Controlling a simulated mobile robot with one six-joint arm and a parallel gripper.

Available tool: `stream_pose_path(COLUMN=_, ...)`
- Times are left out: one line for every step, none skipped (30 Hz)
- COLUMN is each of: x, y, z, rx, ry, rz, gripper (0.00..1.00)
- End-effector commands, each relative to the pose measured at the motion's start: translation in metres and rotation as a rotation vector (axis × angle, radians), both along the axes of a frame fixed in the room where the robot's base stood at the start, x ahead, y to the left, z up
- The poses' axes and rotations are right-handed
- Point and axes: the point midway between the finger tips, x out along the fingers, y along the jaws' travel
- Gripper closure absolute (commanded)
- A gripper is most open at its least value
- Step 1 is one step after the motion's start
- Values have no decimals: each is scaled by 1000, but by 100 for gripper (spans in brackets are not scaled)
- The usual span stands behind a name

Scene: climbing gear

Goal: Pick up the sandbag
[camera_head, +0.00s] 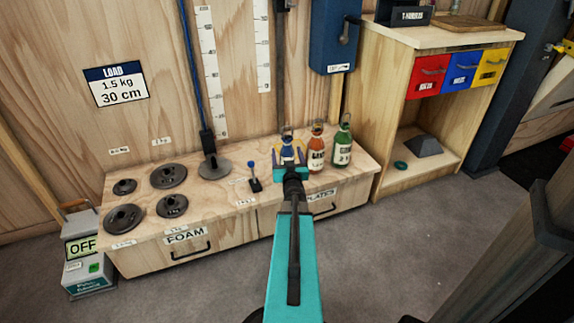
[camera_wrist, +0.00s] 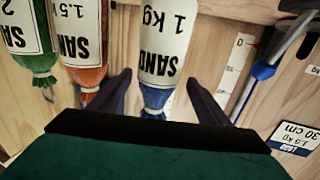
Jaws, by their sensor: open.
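Three sandbags stand in a row on the wooden bench: a blue one (camera_head: 287,153), an orange one (camera_head: 317,149) and a green one (camera_head: 342,143). In the wrist view, which looks upside down, the blue sandbag (camera_wrist: 163,45) has a white label reading "SAND 1 kg". The orange sandbag (camera_wrist: 84,42) reads 1.5 kg and the green sandbag (camera_wrist: 33,58) reads 2. My gripper (camera_wrist: 159,78) is open, with one dark finger on each side of the blue sandbag and visible gaps. In the head view my gripper (camera_head: 289,158) partly hides the blue sandbag.
Black weight plates (camera_head: 169,176) lie on the bench (camera_head: 225,215) at left. A small blue-knobbed lever (camera_head: 253,178) stands just left of my gripper. A wooden cabinet (camera_head: 390,120) stands to the right. Grey floor (camera_head: 400,235) is open in front.

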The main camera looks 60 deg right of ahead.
Motion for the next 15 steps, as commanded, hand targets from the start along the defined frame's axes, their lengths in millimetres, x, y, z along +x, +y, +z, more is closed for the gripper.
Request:
stream_pose_path(x=0, y=0, z=0, rx=0, ry=0, rz=0, gripper=29)
stream_pose_path(x=0, y=0, z=0, rx=0, ry=0, rz=0, gripper=29)
stream_pose_path(x=0, y=0, z=0, rx=0, ry=0, rz=0, gripper=29)
stream_pose_path(x=1, y=-1, z=-1, rx=0, ry=0, rz=0, gripper=29)
stream_pose_path(x=1, y=-1, z=-1, rx=0, ry=0, rz=1, gripper=29)
stream_pose_path(x=2, y=-3, z=-1, rx=0, ry=0, rz=1, gripper=29)
stream_pose_path(x=3, y=-4, z=-2, rx=-1, ry=-1, rz=1, gripper=29)
stream_pose_path(x=4, y=-6, z=-2, rx=-1, ry=-1, rz=1, gripper=29)
stream_pose_path(x=6, y=-8, z=-3, rx=-1, ry=-1, rz=1, gripper=29)
stream_pose_path(x=7, y=-10, z=-3, rx=-1, ry=0, rz=1, gripper=29)
stream_pose_path(x=8, y=-13, z=-4, rx=-1, ry=0, rz=1, gripper=29)
stream_pose_path(x=10, y=-16, z=-4, rx=-1, ry=0, rz=1, gripper=29)
stream_pose_path(x=12, y=-19, z=-5, rx=-2, ry=0, rz=2, gripper=29)
stream_pose_path(x=14, y=-21, z=-5, rx=-2, ry=0, rz=2, gripper=29)
stream_pose_path(x=16, y=-25, z=-5, rx=-1, ry=0, rz=1, gripper=29)
